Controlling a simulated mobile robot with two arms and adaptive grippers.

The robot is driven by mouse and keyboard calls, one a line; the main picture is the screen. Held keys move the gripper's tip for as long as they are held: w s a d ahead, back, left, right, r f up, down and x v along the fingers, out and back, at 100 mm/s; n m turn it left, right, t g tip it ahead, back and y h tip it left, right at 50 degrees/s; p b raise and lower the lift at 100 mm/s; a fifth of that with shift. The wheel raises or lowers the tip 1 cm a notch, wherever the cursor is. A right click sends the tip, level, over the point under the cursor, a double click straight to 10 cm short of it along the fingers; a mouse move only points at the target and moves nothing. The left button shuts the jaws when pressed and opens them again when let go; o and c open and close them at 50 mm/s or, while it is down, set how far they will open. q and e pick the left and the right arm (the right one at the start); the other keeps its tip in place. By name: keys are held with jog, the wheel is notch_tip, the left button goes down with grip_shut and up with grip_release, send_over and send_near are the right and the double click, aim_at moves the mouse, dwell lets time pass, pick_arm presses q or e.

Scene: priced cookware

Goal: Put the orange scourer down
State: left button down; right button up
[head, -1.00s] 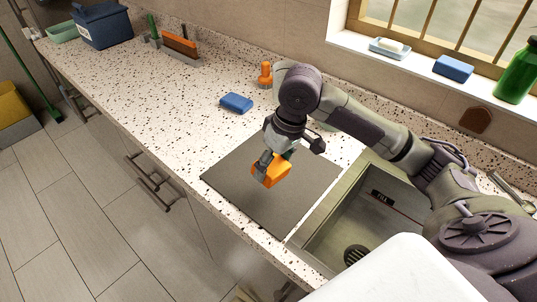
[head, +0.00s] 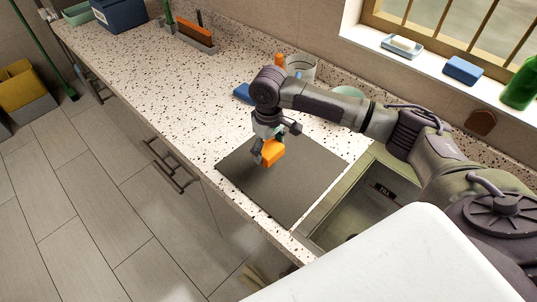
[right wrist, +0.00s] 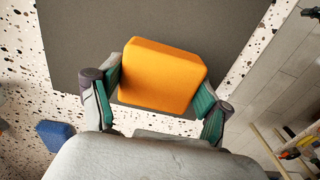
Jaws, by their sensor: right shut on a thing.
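The orange scourer (head: 273,151) is a rounded orange block in the jaws of my right gripper (head: 264,150), above the dark grey mat (head: 290,190) on the counter. In the right wrist view the scourer (right wrist: 162,76) sits between the two green-padded fingers of the right gripper (right wrist: 160,88), which are shut on its sides. The mat (right wrist: 75,50) lies beyond it in that view. I cannot tell how large the gap beneath the scourer is. My left gripper is not in view.
A sink (head: 365,205) is right of the mat. A blue sponge (head: 242,93) lies behind the arm, partly hidden, near an orange-topped item (head: 279,61) and a pale cup (head: 301,67). A brush caddy (head: 196,40) stands further left. The speckled counter (head: 160,90) is clear to the left.

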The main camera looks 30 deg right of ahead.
aim_at(268, 156)
notch_tip(268, 156, down, 3)
jog(key=shift+f+p, duration=0.1)
jog(key=shift+p, duration=0.4)
jog(key=shift+f, duration=0.5)
jog(key=o, duration=1)
jog(key=shift+f, duration=0.1)
notch_tip(268, 156, up, 12)
jog(key=shift+r+b, duration=0.15)
jog(key=shift+b, duration=1.1)
jog(key=shift+a, duration=0.1)
